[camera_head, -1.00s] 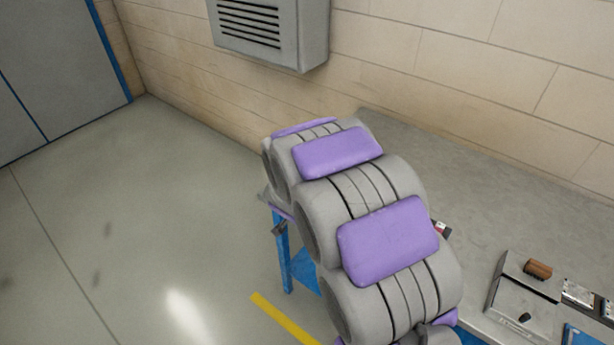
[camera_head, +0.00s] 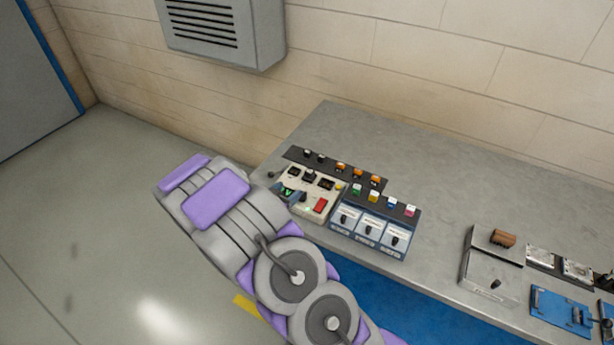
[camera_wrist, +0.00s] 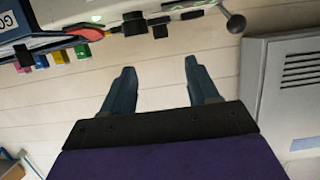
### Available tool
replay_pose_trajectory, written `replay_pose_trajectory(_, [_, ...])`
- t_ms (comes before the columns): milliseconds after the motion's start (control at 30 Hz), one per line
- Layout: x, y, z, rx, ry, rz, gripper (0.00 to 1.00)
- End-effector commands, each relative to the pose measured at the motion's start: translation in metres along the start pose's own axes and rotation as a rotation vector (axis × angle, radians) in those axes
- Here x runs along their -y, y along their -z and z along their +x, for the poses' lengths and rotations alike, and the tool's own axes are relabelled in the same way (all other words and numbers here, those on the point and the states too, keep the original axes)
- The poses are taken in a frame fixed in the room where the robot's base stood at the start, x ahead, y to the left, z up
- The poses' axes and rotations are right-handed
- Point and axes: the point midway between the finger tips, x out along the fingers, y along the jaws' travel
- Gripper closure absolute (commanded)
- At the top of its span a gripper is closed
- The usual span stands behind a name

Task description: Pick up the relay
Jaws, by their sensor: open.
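I cannot tell which part is the relay. Small black blocks (camera_head: 309,176) sit on a beige tester panel (camera_head: 330,212) on the bench. A back strip (camera_head: 293,153) carries black and orange blocks (camera_head: 358,174). In the wrist view, black blocks (camera_wrist: 134,24) show at the panel's edge, beyond the fingertips. My gripper (camera_wrist: 158,78) is open and empty, its two fingers apart, with only wall between them.
Beside the panel is a blue-and-white switch box (camera_head: 369,230) with green, yellow, blue and pink blocks (camera_head: 410,210) behind it. A grey box (camera_head: 490,268) and blue fixture (camera_head: 562,308) stand right. A vented cabinet (camera_head: 222,30) hangs on the wall. The bench's back is clear.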

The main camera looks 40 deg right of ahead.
Motion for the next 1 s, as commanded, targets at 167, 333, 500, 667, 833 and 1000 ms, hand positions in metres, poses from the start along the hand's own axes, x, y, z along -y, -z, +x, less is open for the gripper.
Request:
replay_pose_trajectory(167, [0.0, -0.001, 0.028, 0.001, -0.001, 0.003, 0.4])
replay_pose_trajectory(333, [-0.001, -0.001, 0.053, 0.0, -0.002, 0.001, 0.4])
replay_pose_trajectory(500, [0.0, -0.002, 0.073, 0.004, 0.0, 0.001, 0.4])
replay_pose_trajectory(667, [0.001, -0.001, 0.082, 0.003, 0.002, 0.0, 0.4])
replay_pose_trajectory(833, [0.0, -0.001, 0.09, 0.002, 0.0, 0.001, 0.4])
replay_pose_trajectory(1000, [0.001, -0.001, 0.111, 0.001, -0.002, 0.002, 0.4])
